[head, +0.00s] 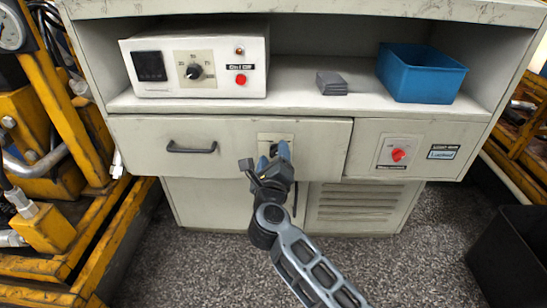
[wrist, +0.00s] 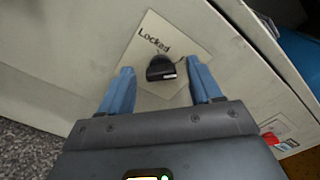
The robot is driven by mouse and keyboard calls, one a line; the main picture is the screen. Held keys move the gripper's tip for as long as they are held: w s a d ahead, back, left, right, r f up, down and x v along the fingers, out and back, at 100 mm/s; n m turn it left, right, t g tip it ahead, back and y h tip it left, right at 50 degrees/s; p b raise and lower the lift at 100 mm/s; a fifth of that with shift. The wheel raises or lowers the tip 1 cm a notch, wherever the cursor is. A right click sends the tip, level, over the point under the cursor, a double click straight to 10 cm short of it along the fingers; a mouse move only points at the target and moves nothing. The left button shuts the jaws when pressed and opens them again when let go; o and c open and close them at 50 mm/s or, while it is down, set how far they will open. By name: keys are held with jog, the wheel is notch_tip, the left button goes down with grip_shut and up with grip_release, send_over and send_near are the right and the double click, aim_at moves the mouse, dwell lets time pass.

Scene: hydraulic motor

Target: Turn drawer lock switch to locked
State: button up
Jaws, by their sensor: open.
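The drawer lock switch (wrist: 161,69) is a small black knob on a pale plate (wrist: 150,35) marked "Locked" on the drawer front. A light mark shows at the knob's right end in the wrist view. In the head view the plate (head: 275,137) is partly hidden behind my gripper (head: 273,154). My gripper is open, its two blue fingers on either side of the knob in the wrist view (wrist: 159,68). I cannot tell whether the fingers touch the knob or plate. The drawer (head: 225,135) looks shut and has a dark handle (head: 192,149) at left.
A red switch (head: 398,154) sits on the panel right of the drawer. The shelf above holds a control box (head: 220,82), a grey stack (head: 331,84) and a blue bin (head: 421,74). Yellow machinery (head: 75,235) stands at left, and a black bin (head: 510,255) at right.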

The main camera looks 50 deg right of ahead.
jog(key=shift+w+d, duration=0.35)
jog(key=shift+d, duration=0.1)
jog(key=shift+r, duration=0.1)
jog(key=c, duration=1)
